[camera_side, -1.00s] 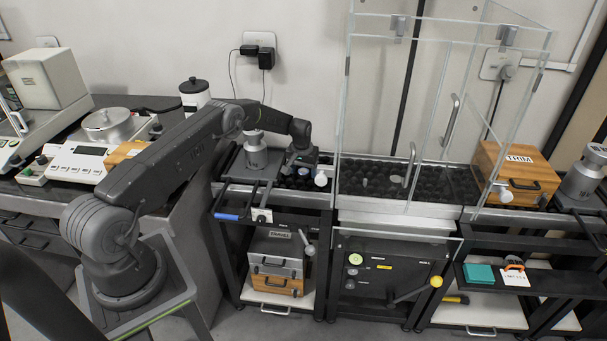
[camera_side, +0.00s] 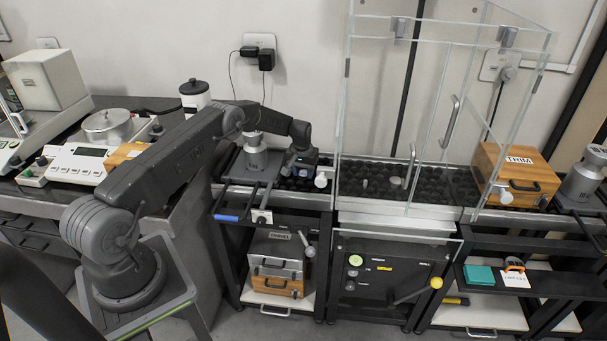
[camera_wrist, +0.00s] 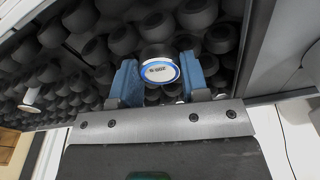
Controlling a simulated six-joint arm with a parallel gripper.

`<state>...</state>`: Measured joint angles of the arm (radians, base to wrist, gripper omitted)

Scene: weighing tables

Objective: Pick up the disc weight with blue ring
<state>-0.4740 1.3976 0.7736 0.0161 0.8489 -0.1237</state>
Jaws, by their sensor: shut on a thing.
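The disc weight with blue ring (camera_wrist: 160,72) shows in the wrist view as a white-faced disc with a blue rim and small dark print. It sits between the two blue fingers of my gripper (camera_wrist: 160,82), which is shut on it. Dark rounded rollers surround it, and I cannot tell whether it is clear of them. In the side view my gripper (camera_side: 302,174) is low over the left part of the roller bed, and the disc cannot be made out there.
The black roller bed (camera_side: 440,185) runs right through a clear glass enclosure (camera_side: 345,75) with upright handles. A grey cylindrical weight (camera_side: 256,160) stands just left of my gripper. A wooden TRIM box (camera_side: 517,172) stands right of the enclosure.

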